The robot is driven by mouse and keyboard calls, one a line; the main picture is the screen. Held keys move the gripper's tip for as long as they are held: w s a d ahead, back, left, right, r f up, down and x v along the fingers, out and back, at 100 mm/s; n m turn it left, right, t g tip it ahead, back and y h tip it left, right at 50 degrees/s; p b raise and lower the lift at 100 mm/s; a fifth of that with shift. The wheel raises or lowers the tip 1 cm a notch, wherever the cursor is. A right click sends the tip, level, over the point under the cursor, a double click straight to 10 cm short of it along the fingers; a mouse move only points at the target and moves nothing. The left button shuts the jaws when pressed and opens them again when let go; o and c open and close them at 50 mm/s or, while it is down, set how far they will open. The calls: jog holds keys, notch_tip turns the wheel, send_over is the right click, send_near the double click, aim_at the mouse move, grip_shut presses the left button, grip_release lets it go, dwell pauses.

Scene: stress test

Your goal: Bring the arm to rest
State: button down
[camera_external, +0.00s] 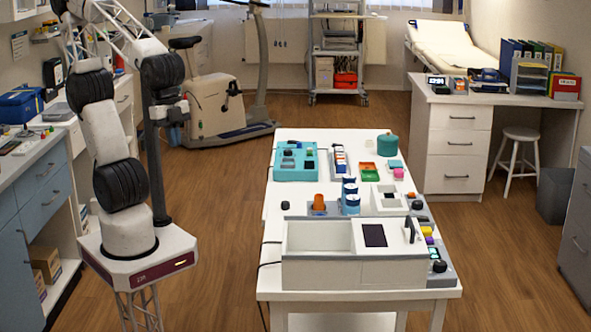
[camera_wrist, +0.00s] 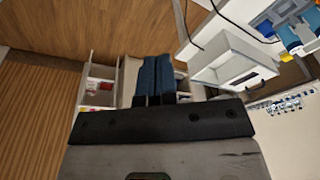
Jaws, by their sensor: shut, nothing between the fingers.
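My arm stands on the left in the external view, folded up over its own base. My gripper (camera_external: 171,113) hangs at the arm's end, high above the floor and left of the white table (camera_external: 338,143). In the wrist view the two dark blue fingers of my gripper (camera_wrist: 154,62) lie side by side, shut, with nothing held. The gripper is apart from the table and everything on it.
The table carries a white open box (camera_external: 318,236), a teal case (camera_external: 295,161), blue cylinders (camera_external: 350,196) and small devices. A blue-fronted cabinet (camera_external: 40,190) stands at the left, an exercise bike (camera_external: 215,100) behind. The floor between arm and table is clear.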

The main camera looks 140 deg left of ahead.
jog(key=s+d+f+n, duration=0.1)
jog(key=s+f, duration=0.2)
jog(key=s, duration=0.3)
jog(key=shift+s, duration=0.15)
dwell(2.2)
